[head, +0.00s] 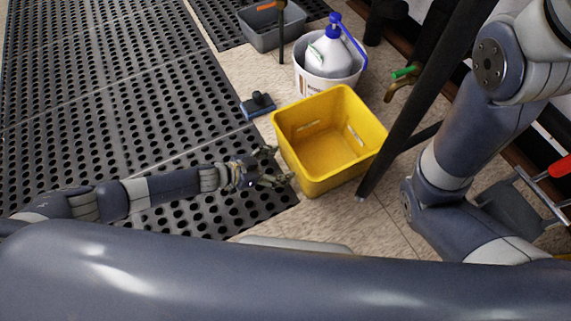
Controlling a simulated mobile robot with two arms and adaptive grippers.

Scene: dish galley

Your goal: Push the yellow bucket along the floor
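The yellow bucket (310,165) is a square, open-topped, empty tub standing upright on the tan floor, with slots in its walls. My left gripper (283,164) reaches in from the left, low over the mat edge. Its fingers are spread apart and empty, and the tips are close to the bucket's left side. I cannot tell whether they touch it. My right arm comes in at the right, but its gripper is out of view.
A perforated black mat (110,90) covers the left floor. Behind the bucket stand a white pail (312,83) with a jug (333,55) and a grey bin (262,32). A blue brush-like thing (257,107) lies nearby. A dark table leg (405,125) rises close to the bucket's right.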

